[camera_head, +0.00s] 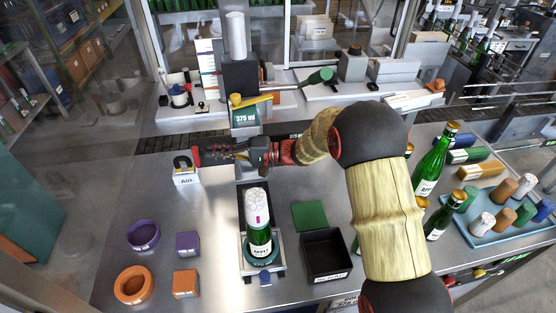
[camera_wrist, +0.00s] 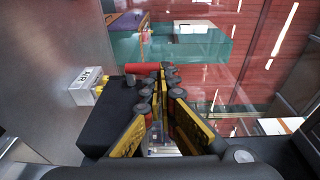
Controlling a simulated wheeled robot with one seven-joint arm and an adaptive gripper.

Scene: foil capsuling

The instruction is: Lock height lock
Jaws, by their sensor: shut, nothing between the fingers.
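A red knob (camera_head: 197,157), which looks like the height lock, shows at the left tip of my arm, beside the station's column. It also shows in the wrist view as a red cylinder (camera_wrist: 143,68) at the end of a dark block (camera_wrist: 112,118). My gripper (camera_head: 222,153) reaches in from the right, lying roughly level. In the wrist view my gripper (camera_wrist: 166,76) is shut and empty, its fingertips close to the red cylinder. Whether they touch it, I cannot tell. The knob's lock position cannot be made out.
A 375 ml sign (camera_head: 246,117) and a yellow lever (camera_head: 251,98) are behind my gripper. A capped green bottle (camera_head: 259,232) stands in front. Bare bench (camera_head: 150,200) lies at left.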

